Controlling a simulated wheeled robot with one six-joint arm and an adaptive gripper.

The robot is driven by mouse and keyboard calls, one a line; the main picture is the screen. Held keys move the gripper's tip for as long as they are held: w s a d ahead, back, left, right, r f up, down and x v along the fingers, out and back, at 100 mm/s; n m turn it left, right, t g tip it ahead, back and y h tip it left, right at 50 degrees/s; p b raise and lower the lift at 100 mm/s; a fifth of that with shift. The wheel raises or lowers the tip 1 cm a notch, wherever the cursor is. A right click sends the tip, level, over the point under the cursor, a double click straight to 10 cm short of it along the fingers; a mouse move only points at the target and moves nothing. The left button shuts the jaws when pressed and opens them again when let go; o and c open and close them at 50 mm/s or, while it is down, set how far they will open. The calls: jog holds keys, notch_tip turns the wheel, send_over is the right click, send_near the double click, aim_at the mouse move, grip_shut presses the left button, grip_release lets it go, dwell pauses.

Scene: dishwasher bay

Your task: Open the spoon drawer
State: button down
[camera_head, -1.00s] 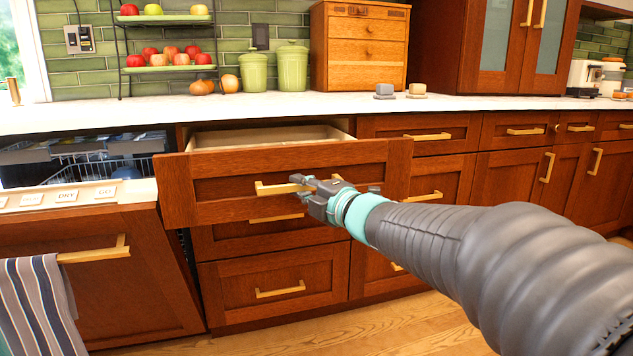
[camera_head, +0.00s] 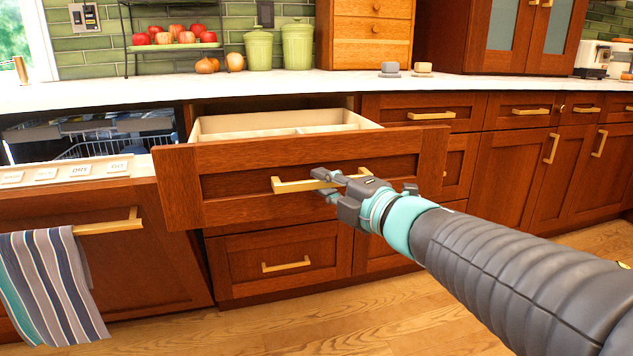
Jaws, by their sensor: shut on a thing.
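The top drawer (camera_head: 230,160) in the column beside the dishwasher stands pulled out. Its pale inner walls (camera_head: 230,124) and a divider show above the wooden front, but the bottom is hidden, and I see no spoons. The left part of the handle is clear of the fingers.
The dishwasher (camera_head: 130,240) at the left is partly open, with a striped towel (camera_head: 50,290) on its handle. Closed drawers (camera_head: 285,260) lie below the open one. Wooden floor in front is clear. Red apples (camera_head: 165,38) and green canisters (camera_head: 297,45) stand at the counter's back.

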jog(key=c, duration=1.1)
grip_release()
jog(key=v, duration=1.2)
